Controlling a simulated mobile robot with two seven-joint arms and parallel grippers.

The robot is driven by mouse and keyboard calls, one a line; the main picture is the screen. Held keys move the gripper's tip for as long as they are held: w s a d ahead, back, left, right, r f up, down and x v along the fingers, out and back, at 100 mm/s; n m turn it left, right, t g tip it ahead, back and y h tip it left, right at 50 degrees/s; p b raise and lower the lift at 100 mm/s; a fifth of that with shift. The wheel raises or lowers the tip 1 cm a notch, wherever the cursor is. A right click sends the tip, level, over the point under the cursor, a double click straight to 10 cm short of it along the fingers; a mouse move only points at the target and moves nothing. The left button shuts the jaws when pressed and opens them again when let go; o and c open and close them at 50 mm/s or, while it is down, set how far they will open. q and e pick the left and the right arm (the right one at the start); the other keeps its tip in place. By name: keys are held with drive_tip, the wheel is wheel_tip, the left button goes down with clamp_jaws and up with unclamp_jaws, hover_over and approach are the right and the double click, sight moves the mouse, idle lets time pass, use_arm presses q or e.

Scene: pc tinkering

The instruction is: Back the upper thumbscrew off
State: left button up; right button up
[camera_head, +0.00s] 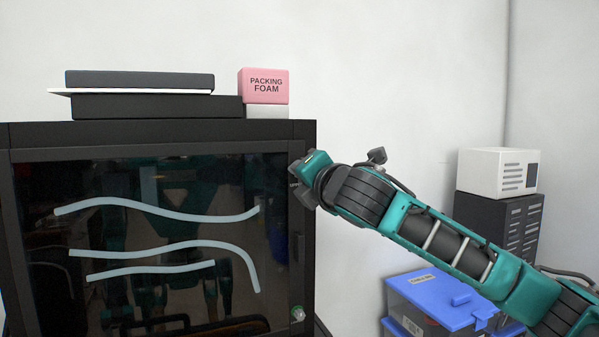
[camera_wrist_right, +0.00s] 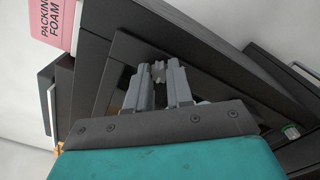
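The black PC case (camera_head: 160,133) stands at the left with a dark glass side panel (camera_head: 150,240). My right gripper (camera_head: 294,180) reaches to the panel's upper right edge. In the right wrist view, its two grey fingers (camera_wrist_right: 160,82) close in on the small grey upper thumbscrew (camera_wrist_right: 158,70), which shows between the fingertips. In the head view the gripper hides this screw. My left gripper is not in view.
On the case lie dark flat boxes (camera_head: 155,107) and a pink packing foam block (camera_head: 264,86). To the right are a blue-lidded bin (camera_head: 435,290) under my right arm and a dark drawer unit (camera_head: 485,220) bearing a white box (camera_head: 490,172). The panel reflects my body.

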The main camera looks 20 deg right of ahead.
drive_tip(key=o, duration=0.4)
drive_tip(key=shift+c, duration=0.2)
drive_tip(key=shift+s+a, duration=0.2)
drive_tip(key=shift+s, duration=2.75)
drive_tip(key=shift+s, duration=0.1)
